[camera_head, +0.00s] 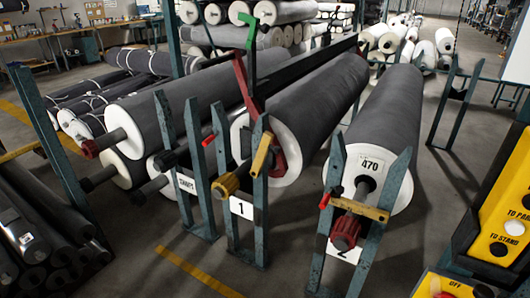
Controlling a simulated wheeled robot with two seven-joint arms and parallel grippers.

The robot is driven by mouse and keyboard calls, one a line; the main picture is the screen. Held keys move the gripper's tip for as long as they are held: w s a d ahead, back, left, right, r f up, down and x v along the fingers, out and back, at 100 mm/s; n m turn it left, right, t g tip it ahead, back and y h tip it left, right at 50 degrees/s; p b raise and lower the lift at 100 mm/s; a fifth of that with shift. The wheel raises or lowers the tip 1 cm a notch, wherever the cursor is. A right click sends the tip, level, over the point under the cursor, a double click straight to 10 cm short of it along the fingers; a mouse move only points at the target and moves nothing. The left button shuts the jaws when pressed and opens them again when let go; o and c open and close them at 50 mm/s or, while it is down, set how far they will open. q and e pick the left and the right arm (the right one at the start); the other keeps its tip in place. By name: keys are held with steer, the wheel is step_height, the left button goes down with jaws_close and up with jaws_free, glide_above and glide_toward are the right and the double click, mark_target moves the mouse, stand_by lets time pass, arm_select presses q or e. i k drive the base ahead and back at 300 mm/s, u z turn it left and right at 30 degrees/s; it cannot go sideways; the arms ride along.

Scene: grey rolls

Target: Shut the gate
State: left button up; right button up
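No part is labelled as a gate, so I cannot tell for certain which one it is. On the stand marked 1 (241,207), a short yellow bar (262,155) is tilted steeply up beside one post and does not span the gap between the posts. On the stand marked 2 (343,249), a similar yellow bar (360,208) lies across both posts under the roll shaft, with a red tip (325,201) at its left. Neither of my grippers is in view.
Large grey rolls (385,120) rest behind the stands, one tagged 470. A red lever (242,85) with a green hook (248,28) rises above stand 1. A yellow control panel (495,215) fills the right edge. Bare floor shows in front.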

mark_target(267, 137)
steer(key=u, duration=0.4)
steer(key=i, duration=0.9)
steer(key=u, duration=0.05)
